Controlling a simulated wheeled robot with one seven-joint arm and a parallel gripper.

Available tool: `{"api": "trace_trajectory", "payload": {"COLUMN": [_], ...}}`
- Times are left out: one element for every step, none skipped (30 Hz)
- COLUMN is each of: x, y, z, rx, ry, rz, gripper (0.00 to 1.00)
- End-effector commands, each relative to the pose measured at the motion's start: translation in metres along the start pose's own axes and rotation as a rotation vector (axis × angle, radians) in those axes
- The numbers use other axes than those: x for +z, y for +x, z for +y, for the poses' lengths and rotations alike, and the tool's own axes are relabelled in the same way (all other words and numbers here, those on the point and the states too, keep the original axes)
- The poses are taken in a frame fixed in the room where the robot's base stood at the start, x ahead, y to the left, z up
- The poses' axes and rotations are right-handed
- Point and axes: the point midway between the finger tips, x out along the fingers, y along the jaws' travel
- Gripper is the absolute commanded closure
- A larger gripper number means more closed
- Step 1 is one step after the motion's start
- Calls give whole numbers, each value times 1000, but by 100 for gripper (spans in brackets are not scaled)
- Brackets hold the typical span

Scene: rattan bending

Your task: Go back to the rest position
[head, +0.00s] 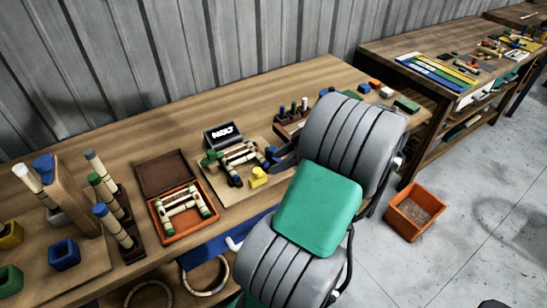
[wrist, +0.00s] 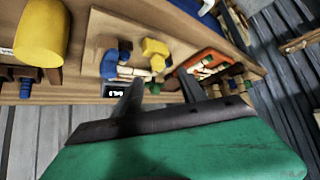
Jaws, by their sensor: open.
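My gripper (wrist: 161,78) shows two dark fingers standing apart in the wrist view, with nothing visible between them. In the head view my gripper (head: 284,158) is mostly hidden behind my grey and green arm. It is at the right edge of a wooden board (head: 213,176) on the workbench (head: 128,150). On the board lies a pale rattan assembly (head: 238,155) with green and blue end pieces. A yellow block (head: 259,177) sits in front of it, close to the fingers; it also shows in the wrist view (wrist: 155,47). I cannot tell whether the fingers touch anything.
A small black sign (head: 224,134) stands behind the board. An open orange box (head: 167,230) with rattan pieces is to its left, beside a rack (head: 126,216) of upright sticks. A peg holder (head: 288,126) stands behind my gripper. An orange bin (head: 414,213) is on the floor.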

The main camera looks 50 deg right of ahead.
Motion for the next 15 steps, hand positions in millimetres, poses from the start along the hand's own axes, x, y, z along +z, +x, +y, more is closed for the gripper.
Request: {"api": "trace_trajectory", "payload": {"x": [0, 0, 0, 0, 0, 0, 0, 1, 6, 14, 26, 45, 59, 72, 87], "y": [0, 0, 0, 0, 0, 0, 0, 0, 0, 0, 2, 9, 14, 17, 21], "z": [0, 0, 0, 0, 0, 0, 0, -1, 2, 5, 7, 4, 0, -5, -13], "rx": [0, 0, 0, 0, 0, 0, -2, -3, 4, 18, 32, 45, 54, 64, 79], "ry": [0, 0, 3, 12, 30, 67, 106, 153, 245, 335, 445, 607, 719, 820, 945], "rz": [0, 0, 0, 0, 0, 0, -1, -3, -18, -39, -64, -99, -125, -152, -186], "gripper": [51, 51, 51, 51, 51, 51, 51, 51, 51, 51, 51, 51, 51, 51, 51]}}
